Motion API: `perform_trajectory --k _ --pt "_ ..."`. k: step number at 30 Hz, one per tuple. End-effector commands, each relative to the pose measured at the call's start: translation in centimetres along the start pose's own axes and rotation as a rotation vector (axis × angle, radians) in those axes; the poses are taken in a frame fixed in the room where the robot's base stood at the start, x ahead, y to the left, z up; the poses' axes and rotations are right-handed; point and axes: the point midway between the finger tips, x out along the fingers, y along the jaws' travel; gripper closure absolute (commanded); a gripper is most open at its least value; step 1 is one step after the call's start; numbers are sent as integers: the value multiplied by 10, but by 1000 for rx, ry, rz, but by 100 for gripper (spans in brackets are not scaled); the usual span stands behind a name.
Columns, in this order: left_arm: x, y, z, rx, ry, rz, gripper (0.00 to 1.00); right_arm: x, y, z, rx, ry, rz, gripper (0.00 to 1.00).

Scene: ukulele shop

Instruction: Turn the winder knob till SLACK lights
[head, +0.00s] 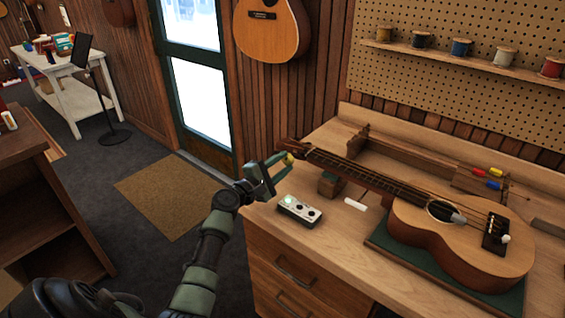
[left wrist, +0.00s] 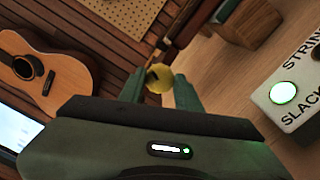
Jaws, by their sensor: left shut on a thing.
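The yellow winder knob (head: 289,158) is at the headstock end of the ukulele (head: 455,235). My left gripper (head: 284,162) is shut on it; in the left wrist view the knob (left wrist: 159,78) sits between the two green fingers. The ukulele lies on the bench, its neck over a wooden block (head: 331,185). A pale indicator box (head: 299,210) lies in front of the neck. In the left wrist view the lamp beside the word SLACK (left wrist: 283,93) glows greenish white. My right gripper is out of view.
The bench (head: 270,222) is bare around the box. A white stick (head: 355,204) lies by the block. A green mat (head: 376,245) is under the ukulele's body. A tool rack (head: 425,165) stands behind the neck. Thread spools line the shelf (head: 440,50) above.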

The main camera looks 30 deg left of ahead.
Motion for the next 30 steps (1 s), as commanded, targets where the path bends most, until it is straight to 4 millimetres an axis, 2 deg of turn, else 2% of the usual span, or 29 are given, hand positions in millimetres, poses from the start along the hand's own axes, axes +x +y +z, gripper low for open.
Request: perform_trajectory --k 17,18,19,30 --pt "0 -1 -1 -36 1 -2 100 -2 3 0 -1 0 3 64" --pt "0 -1 -1 -36 1 -2 61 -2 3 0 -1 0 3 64" --pt "0 -1 -1 -36 1 -2 57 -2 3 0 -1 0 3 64" --pt "-5 -1 -1 -35 1 -1 57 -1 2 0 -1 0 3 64"
